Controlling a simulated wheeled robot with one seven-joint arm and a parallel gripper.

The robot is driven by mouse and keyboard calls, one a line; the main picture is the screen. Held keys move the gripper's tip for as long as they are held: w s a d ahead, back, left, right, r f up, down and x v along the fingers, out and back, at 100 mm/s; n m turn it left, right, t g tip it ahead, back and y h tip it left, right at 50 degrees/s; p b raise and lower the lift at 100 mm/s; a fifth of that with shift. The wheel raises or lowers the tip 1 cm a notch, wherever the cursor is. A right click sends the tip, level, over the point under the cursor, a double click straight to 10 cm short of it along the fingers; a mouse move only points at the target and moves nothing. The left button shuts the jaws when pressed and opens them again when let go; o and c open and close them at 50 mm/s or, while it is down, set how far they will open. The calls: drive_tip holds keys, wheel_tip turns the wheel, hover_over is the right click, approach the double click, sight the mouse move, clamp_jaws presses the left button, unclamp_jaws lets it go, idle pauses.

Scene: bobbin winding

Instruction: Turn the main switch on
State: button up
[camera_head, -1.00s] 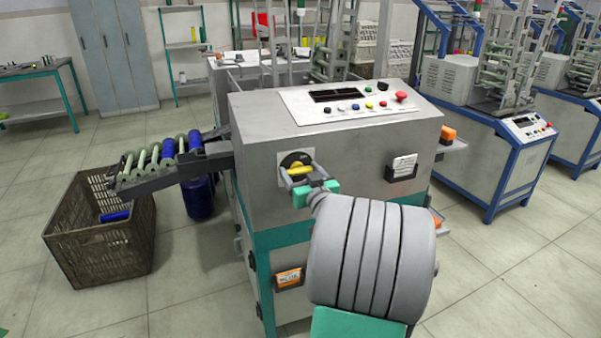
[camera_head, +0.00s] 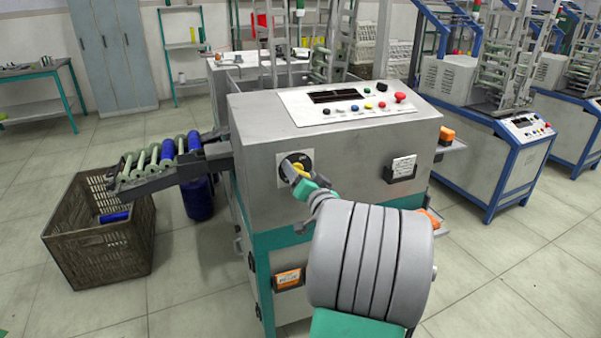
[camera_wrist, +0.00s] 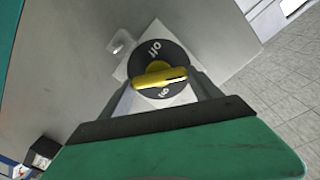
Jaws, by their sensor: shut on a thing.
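The main switch is a black round dial (camera_head: 299,160) with a yellow handle on a pale plate, on the front of the grey machine (camera_head: 262,195). In the wrist view the yellow handle (camera_wrist: 160,77) lies between my two fingers, with "off" printed above it and "on" below it. My gripper (camera_head: 298,172) is shut on the handle, one finger at each end. In the head view the handle is tilted and partly hidden by my gripper.
The control panel (camera_head: 352,103) with buttons and a red knob is on the machine's top. A roller chute (camera_head: 160,172) and a brown crate (camera_head: 98,245) are at the left. Blue-framed machines (camera_head: 505,150) stand at the right. The floor between is clear.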

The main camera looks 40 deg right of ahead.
drive_tip(key=shift+d+f+m+p, duration=0.15)
drive_tip(key=shift+m+p, duration=1.2)
drive_tip(key=shift+m, duration=1.4)
drive_tip(key=shift+a+f+m+p, duration=0.1)
drive_tip(key=shift+m+p, duration=1.2)
drive_tip(key=shift+m, duration=1.45)
drive_tip(key=o, duration=1.3)
drive_tip(key=shift+o, duration=0.4)
drive_tip(key=shift+s+f, duration=0.1)
drive_tip(key=shift+f, duration=0.1)
